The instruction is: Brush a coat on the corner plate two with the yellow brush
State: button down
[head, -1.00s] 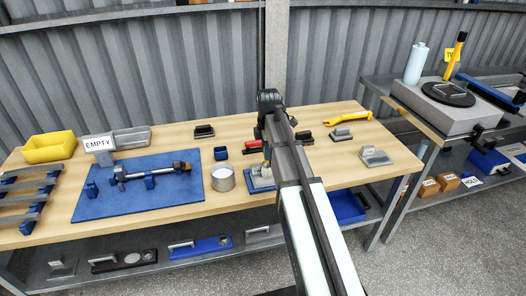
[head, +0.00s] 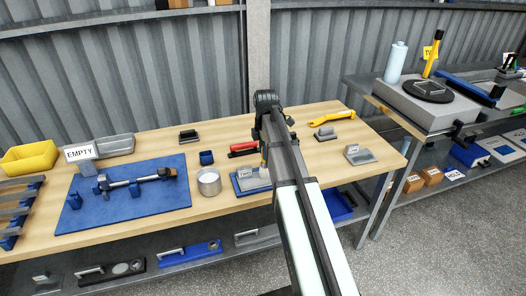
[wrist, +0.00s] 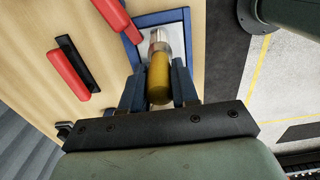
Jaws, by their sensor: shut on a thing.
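Corner plate two, a pale plate on a blue base (head: 240,189) with a small tag, lies on the wooden bench, right of the round tin (head: 208,184). Part of it is hidden by my arm in the head view. My gripper (wrist: 158,84) is shut on the yellow brush (wrist: 159,76), whose metal collar and tip point at the pale plate surface (wrist: 181,40) in the wrist view. In the head view a little of the brush (head: 264,158) shows over the plate's right part. I cannot tell whether the bristles touch it.
A red-handled tool (head: 243,148) lies behind the plate. Another tagged plate (head: 358,154) and a yellow tool (head: 330,118) are to the right. A blue mat (head: 120,205) with a clamped part and an EMPTY sign (head: 79,153) are left. The front bench strip is fairly clear.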

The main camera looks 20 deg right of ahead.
jog(key=a, duration=0.8)
jog(key=shift+a, duration=0.3)
dwell(0.8)
dwell(0.4)
jog(key=shift+s, duration=0.75)
jog(key=d, duration=0.8)
jog(key=shift+d, duration=0.3)
dwell(0.5)
jog(key=shift+s, duration=0.1)
dwell(0.3)
